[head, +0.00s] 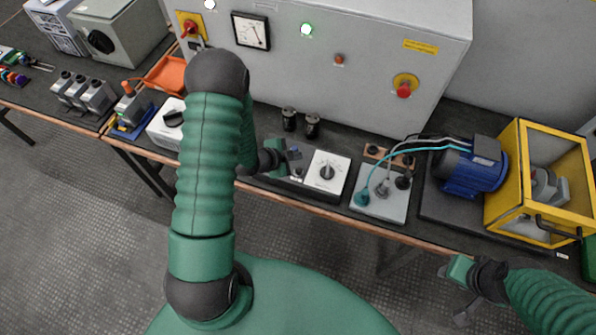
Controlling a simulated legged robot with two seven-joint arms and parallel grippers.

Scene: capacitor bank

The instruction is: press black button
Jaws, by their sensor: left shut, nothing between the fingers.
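My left gripper (296,156) is shut and empty. It hangs over the bench, just left of a white box with a dark rotary knob (327,172). A small dark unit (297,181) lies partly under the gripper, and its top is mostly hidden. I cannot clearly make out a black button there. Two black cylinders (312,126) stand behind the gripper, close to the grey cabinet. My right gripper (463,296) is low at the right, in front of the bench and away from everything on it. Its fingers are too unclear to tell open from shut.
The grey cabinet (370,75) stands along the back, with a red button on yellow (404,88). Right of the white box are a grey plate with cables (381,206), a blue motor (468,172) and a yellow cage (515,150). My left arm hides part of the bench.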

